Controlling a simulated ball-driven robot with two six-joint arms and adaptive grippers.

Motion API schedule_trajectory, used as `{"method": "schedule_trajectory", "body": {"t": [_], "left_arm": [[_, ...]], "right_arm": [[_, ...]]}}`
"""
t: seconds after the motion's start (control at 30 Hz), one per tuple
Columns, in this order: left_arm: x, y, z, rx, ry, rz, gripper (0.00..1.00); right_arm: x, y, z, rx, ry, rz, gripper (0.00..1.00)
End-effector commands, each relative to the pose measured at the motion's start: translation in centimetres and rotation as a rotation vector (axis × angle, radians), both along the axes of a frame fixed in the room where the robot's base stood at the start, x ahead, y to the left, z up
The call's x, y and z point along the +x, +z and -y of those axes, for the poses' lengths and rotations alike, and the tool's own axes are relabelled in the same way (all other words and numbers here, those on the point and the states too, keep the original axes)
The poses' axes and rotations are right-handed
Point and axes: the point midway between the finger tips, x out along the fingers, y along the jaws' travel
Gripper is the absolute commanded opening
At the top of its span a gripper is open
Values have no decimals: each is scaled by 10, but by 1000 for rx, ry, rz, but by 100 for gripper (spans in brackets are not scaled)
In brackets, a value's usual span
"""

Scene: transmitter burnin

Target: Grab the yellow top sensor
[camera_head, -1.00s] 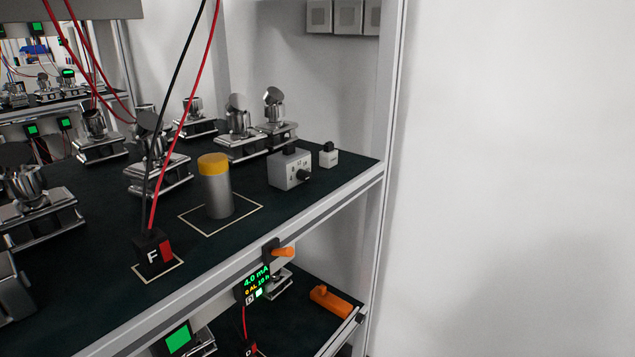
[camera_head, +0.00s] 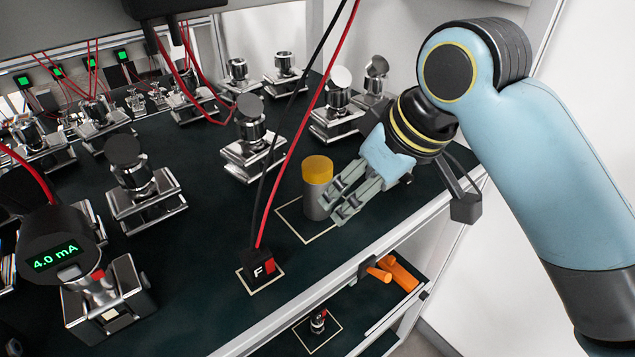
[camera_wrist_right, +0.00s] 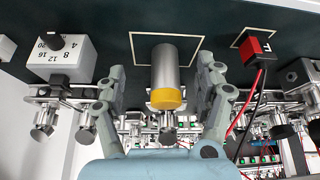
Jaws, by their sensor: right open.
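The sensor is a grey upright cylinder with a yellow top (camera_head: 317,170), standing inside a thin white square outline on the dark shelf. It also shows in the right wrist view (camera_wrist_right: 166,75), where it lies between the two fingers, with a gap on each side. My right gripper (camera_head: 338,205) is open, just right of the sensor in the head view, and overlaps part of its lower right side. Both its fingers show in the right wrist view (camera_wrist_right: 166,105). The left gripper is not in view.
A black and red block marked F (camera_head: 262,268) with black and red cables stands left of the sensor. Several metal transmitters on stands (camera_head: 250,140) fill the shelf behind and left. A grey dial box (camera_wrist_right: 62,55) is beside the gripper. Orange parts (camera_head: 398,276) are on the lower shelf.

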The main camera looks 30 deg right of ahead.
Motion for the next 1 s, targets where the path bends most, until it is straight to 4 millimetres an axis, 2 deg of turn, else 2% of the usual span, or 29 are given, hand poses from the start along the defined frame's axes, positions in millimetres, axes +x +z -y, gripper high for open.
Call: {"method": "schedule_trajectory", "body": {"t": [0.03, 0.1, 0.23, 0.5, 0.67, 0.83, 1.0], "left_arm": [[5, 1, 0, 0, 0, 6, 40], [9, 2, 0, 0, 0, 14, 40], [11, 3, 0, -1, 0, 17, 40], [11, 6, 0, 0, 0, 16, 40], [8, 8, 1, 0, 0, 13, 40], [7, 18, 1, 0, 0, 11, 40], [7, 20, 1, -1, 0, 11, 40]], "right_arm": [[15, 12, -4, 10, 23, 20, 71], [30, 25, -8, 20, 53, 39, 71], [46, 32, -13, 31, 84, 53, 71], [67, -3, -21, 32, 87, 53, 71], [72, -14, -23, 32, 87, 54, 71], [80, -37, -27, 31, 87, 51, 71], [91, -55, -30, 31, 88, 55, 71]]}}
